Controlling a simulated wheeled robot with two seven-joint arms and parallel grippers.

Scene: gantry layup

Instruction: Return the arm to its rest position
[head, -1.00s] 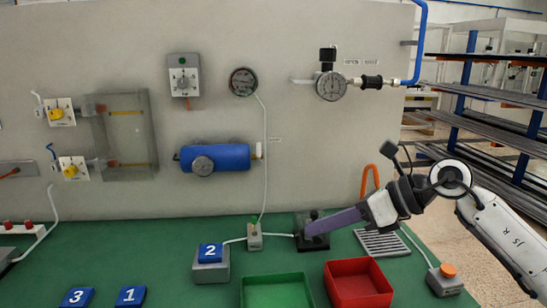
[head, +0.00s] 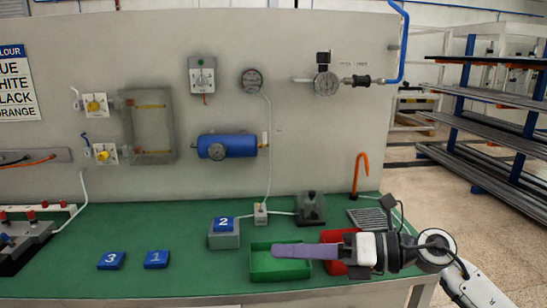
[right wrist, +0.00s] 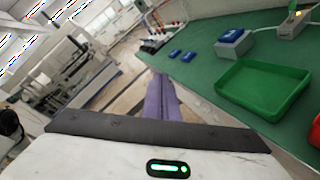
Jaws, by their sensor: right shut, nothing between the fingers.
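My right gripper (head: 280,250) has long purple fingers. In the head view it comes in from the right, and its fingers point left in front of the green tray (head: 262,272). In the right wrist view the purple fingers (right wrist: 160,98) lie together over the floor beyond the table's edge. It is shut and empty. The red tray (head: 333,237) is partly hidden behind my right wrist. My left gripper is not in view.
The green table (head: 190,272) carries blue tiles 3 (head: 111,260) and 1 (head: 156,259), and tile 2 (head: 223,224) on a grey block. A wall panel with gauges and a blue tank (head: 236,145) stands behind. Shelving (head: 480,120) is at the right.

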